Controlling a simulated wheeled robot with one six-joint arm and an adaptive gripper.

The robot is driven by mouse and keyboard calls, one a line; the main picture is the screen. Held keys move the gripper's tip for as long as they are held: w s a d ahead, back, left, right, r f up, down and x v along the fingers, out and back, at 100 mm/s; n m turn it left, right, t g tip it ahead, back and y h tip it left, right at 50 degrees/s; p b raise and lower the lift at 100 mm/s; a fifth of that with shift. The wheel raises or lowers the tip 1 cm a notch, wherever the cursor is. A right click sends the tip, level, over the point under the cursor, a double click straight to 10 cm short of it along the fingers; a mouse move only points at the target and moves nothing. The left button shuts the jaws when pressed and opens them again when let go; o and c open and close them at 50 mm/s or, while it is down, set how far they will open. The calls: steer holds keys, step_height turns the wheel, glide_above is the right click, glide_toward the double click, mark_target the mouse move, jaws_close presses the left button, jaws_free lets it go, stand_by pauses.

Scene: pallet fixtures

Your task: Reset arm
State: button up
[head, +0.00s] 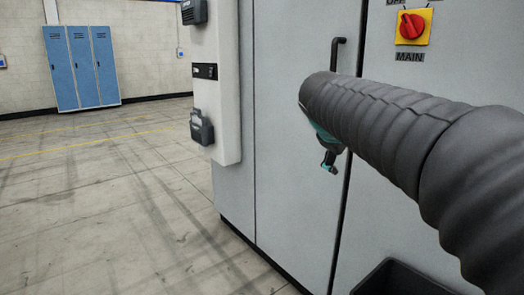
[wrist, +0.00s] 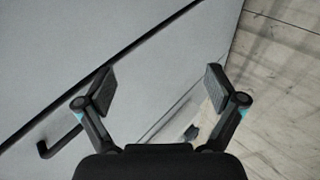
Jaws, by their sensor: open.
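My arm, in a dark ribbed sleeve, reaches in from the right in the head view, in front of a grey cabinet (head: 290,210). My gripper (head: 331,163) shows only partly beyond the end of the sleeve, as a small teal and dark piece. In the wrist view my gripper (wrist: 160,88) is open, its two dark pads wide apart with nothing between them. Behind the pads are the grey cabinet face (wrist: 160,45) and, at the right, the floor.
The cabinet has a black door handle (head: 336,55) and a red rotary switch (head: 412,25) on a yellow plate. A white side panel (head: 227,100) carries dark connectors. A dark bin (head: 400,280) stands at the bottom. Blue lockers (head: 82,68) stand far left; the floor (head: 110,210) between is clear.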

steer(key=s+a+f+m+g+y, duration=0.1)
steer(key=s+f+m+y, duration=0.1)
steer(key=s+f, duration=0.8)
steer(key=s+a+f+m+g+y, duration=0.1)
steer(key=s+f+m, duration=0.4)
steer(key=s+f, duration=0.6)
steer(key=shift+s+a+f+g+y, duration=0.5)
steer(key=shift+s+y, duration=0.7)
steer(key=shift+s, duration=2.3)
steer(key=shift+a+r, duration=0.1)
steer(key=shift+r, duration=0.1)
